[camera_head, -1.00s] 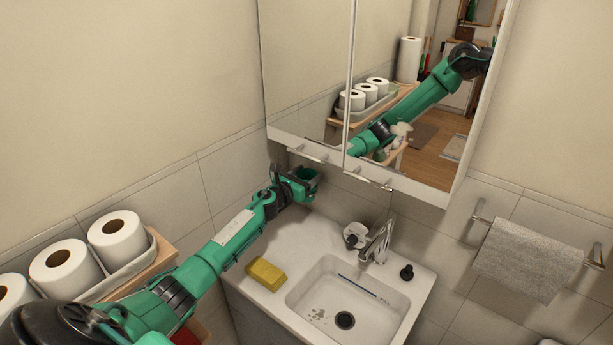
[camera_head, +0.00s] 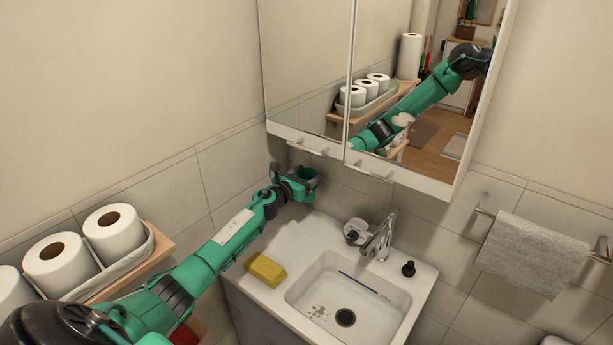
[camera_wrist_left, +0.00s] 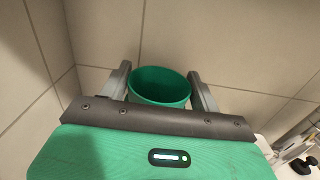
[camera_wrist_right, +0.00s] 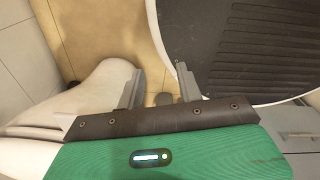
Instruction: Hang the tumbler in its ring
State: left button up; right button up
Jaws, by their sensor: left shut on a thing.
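The tumbler is a green cup (camera_wrist_left: 160,86) with an open round mouth, held between the two fingers of my left gripper (camera_wrist_left: 161,88) in the left wrist view. In the head view the tumbler (camera_head: 308,174) and my left gripper (camera_head: 303,178) are near the tiled corner, above the back left of the sink counter and below the mirror cabinet. I cannot make out the ring in any view. My right gripper (camera_wrist_right: 157,80) shows only in the right wrist view, with its fingers apart and nothing held between them.
A white sink (camera_head: 350,300) has a faucet (camera_head: 379,240), a yellow sponge (camera_head: 266,270) and a small black-topped item (camera_head: 408,269) around it. The mirror cabinet (camera_head: 390,90) overhangs the counter. A towel (camera_head: 530,255) hangs at right. Paper rolls (camera_head: 112,232) stand on a shelf at left.

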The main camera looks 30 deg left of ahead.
pick_arm(q)
jog(key=o, duration=1.6)
jog(key=shift+c, duration=0.2)
jog(key=shift+r, duration=0.1)
jog(key=shift+r+p, duration=1.8)
jog(key=shift+r, duration=0.2)
jog(key=shift+w+r+p, duration=0.15)
jog(key=shift+r+p, duration=0.55)
jog(key=shift+r, duration=0.25)
jog(key=shift+s+d+r+p, duration=0.2)
jog(key=shift+d+r+p, duration=0.25)
jog(key=shift+r, duration=0.35)
